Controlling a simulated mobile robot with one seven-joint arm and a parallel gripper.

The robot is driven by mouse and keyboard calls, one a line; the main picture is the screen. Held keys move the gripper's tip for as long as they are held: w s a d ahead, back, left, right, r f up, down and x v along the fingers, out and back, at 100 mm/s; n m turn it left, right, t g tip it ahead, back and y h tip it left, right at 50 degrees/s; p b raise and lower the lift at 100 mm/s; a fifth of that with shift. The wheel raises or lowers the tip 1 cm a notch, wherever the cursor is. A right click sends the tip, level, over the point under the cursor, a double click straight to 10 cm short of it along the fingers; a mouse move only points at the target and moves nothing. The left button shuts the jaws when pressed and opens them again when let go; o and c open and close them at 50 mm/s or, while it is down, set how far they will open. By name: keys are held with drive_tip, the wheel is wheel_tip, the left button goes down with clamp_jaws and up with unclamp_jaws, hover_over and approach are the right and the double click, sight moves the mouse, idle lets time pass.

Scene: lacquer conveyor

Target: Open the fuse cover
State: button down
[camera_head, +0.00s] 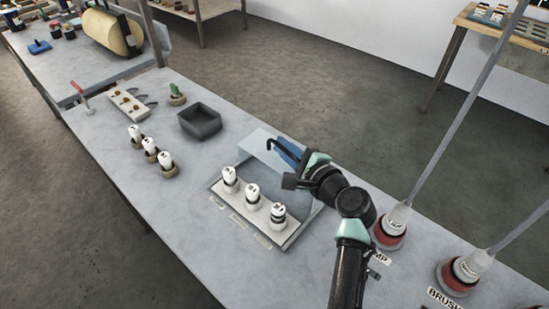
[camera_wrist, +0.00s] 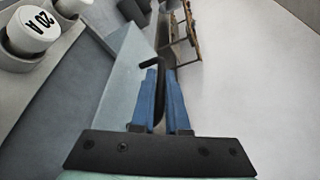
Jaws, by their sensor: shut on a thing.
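The fuse box (camera_head: 238,212) is a pale tray on the grey bench, with several white fuses, one at its front (camera_head: 252,192). Its translucent cover (camera_head: 260,140) stands raised at a tilt at the back of the box, clear of the fuses. In the wrist view the handle (camera_wrist: 152,64) passes between the fingers (camera_wrist: 159,92), beside the cover's pale sheet (camera_wrist: 122,66). A fuse marked 20 A (camera_wrist: 34,30) shows at upper left.
Left of the box are three more white fuses in brown holders (camera_head: 150,146), a dark open bin (camera_head: 200,121), a small cactus (camera_head: 176,94) and a pale block with hooks (camera_head: 128,103). Red-based posts (camera_head: 390,230) stand to the right. Bare bench lies in front of the box.

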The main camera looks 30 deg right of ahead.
drive_tip(key=shift+d, duration=0.15)
drive_tip(key=c, duration=1.2)
unclamp_jaws()
drive_tip(key=v, duration=1.3)
drive_tip(key=w+a+r+n+t+p, duration=0.1)
drive_tip(key=w+a+r+n, duration=0.25)
drive_tip(key=r, duration=0.65)
drive_tip(key=w+a+r+n+t+h+p, duration=0.1)
drive_tip(key=w+a+r+n+t+p, duration=0.15)
drive_tip(key=a+r+n, duration=0.45)
drive_tip(key=w+a+r+n+t+p, duration=0.1)
drive_tip(key=w+a+r+n, duration=0.2)
drive_tip(key=r, duration=0.9)
drive_tip(key=s+a+r+n+t+p, duration=0.1)
drive_tip(key=s+a+r+n+t, duration=0.2)
drive_tip(key=r, duration=0.9)
drive_tip(key=s+a+r+n+t+p, duration=0.1)
drive_tip(key=s+a+r+n+t, duration=0.3)
drive_tip(key=s+a+r+n, duration=0.3)
drive_tip(key=s+a+r, duration=0.2)
drive_tip(key=a+r, duration=0.2)
drive_tip(key=r, duration=0.2)
drive_tip(key=shift+s+r, duration=0.2)
drive_tip(key=shift+s, duration=0.05)
